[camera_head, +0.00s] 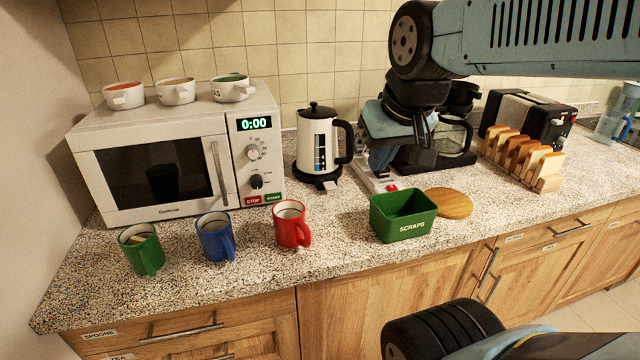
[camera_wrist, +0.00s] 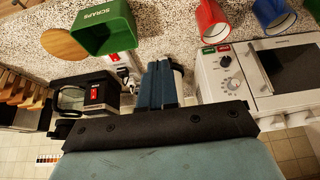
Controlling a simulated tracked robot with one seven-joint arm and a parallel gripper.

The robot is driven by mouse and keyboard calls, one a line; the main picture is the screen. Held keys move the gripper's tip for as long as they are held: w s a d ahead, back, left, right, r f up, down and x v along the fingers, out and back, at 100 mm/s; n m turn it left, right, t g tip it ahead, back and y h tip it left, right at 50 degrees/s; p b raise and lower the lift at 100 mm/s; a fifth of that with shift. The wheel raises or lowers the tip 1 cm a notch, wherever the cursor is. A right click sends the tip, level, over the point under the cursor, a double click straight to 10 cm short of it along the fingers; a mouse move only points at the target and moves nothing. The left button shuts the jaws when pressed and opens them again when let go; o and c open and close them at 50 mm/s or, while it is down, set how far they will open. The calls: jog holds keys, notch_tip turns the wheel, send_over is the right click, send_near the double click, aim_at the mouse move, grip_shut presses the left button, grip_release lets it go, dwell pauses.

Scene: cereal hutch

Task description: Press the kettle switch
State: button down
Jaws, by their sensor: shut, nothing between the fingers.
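The kettle (camera_head: 318,145), white with a black lid and handle, stands upright on a black base right of the microwave. A small pale tab (camera_head: 330,185) shows low at the front of the base and looks like its switch; its position is hard to read. My gripper (camera_head: 377,174) is shut and empty, pointing down to the right of the kettle, apart from it in the picture. In the wrist view my shut fingers (camera_wrist: 163,68) cover most of the area where the kettle stands. I cannot tell whether the fingertips touch anything.
A white power strip with a red switch (camera_head: 392,187) lies beside my fingertips. The green scraps box (camera_head: 403,216) and a round board (camera_head: 450,203) are in front. The coffee maker (camera_head: 452,140) is close on the right, the microwave (camera_head: 160,165) on the left. Mugs line the front.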

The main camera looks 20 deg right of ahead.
jog(key=w+d+f+g, duration=0.1)
jog(key=w+f+g, duration=0.15)
jog(key=w, duration=1.05)
jog(key=g, duration=0.2)
send_near(331, 186)
jog(key=shift+s+r, duration=0.2)
jog(key=shift+s, duration=0.05)
jog(key=shift+w+f, duration=0.15)
jog(key=shift+f, duration=1.6)
jog(key=shift+w+f, duration=0.2)
jog(key=shift+f, duration=1.55)
